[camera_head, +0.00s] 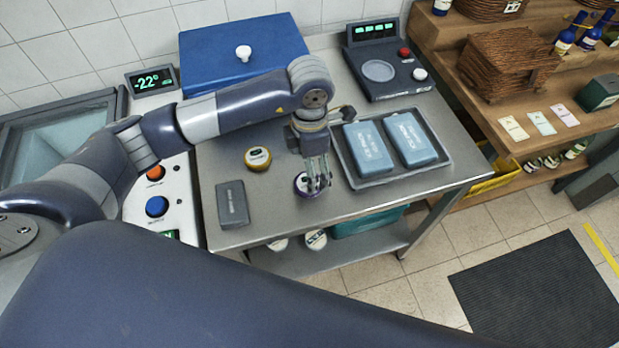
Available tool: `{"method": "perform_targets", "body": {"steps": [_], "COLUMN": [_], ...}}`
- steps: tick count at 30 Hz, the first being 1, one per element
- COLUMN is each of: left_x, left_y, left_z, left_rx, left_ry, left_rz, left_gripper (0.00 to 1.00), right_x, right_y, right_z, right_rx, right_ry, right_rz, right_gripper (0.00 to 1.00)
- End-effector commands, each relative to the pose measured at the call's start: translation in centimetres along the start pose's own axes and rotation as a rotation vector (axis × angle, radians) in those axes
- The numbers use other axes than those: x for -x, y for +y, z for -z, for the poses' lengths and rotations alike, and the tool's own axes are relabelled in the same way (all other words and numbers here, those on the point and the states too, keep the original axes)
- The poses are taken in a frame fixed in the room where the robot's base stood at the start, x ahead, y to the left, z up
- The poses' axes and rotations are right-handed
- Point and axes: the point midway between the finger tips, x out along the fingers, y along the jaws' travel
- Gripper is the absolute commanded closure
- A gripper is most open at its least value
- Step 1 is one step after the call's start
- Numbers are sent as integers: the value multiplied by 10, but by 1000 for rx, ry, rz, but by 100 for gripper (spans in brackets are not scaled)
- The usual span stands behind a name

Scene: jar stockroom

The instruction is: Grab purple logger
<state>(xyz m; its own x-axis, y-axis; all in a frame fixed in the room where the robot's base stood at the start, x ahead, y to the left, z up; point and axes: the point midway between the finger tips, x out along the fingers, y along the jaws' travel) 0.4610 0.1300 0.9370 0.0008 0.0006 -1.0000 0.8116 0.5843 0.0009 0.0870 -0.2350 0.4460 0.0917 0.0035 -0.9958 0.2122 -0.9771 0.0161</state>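The purple logger (300,186) is a small round puck with a purple rim on the steel table, near its front edge. My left gripper (318,184) points straight down at it, with its fingers over the logger's right part and hiding some of it. I cannot tell whether the fingers are closed on the logger or only beside it. My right gripper is out of view.
A yellow logger (257,158) and a dark grey block (232,204) lie to the left. A tray (377,183) with two blue packs stands close on the right. A blue box (220,62) and a scale (395,85) are at the back.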

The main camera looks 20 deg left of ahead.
Motion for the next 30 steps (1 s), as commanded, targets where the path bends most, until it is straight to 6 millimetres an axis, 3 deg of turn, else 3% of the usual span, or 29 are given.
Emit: {"method": "perform_targets", "body": {"steps": [3, 6, 11, 16, 23, 30], "left_x": [-9, -15, -38, -59, -62, -62], "left_y": [-1, -1, -1, 0, 1, 0], "left_z": [0, 1, 4, 3, 3, 3], "left_rx": [-1, 1, 1, -1, -2, -1], "left_ry": [0, 2, 3, 1, -2, -1], "left_rz": [1, 2, 4, 2, -1, -1], "left_gripper": [17, 17, 17, 17, 17, 66], "right_x": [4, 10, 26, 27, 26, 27], "right_y": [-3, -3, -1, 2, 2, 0], "right_z": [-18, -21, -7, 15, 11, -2], "right_rx": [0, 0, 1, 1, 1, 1], "right_ry": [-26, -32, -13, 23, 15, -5], "right_rz": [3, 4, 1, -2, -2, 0], "right_gripper": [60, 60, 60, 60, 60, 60]}}
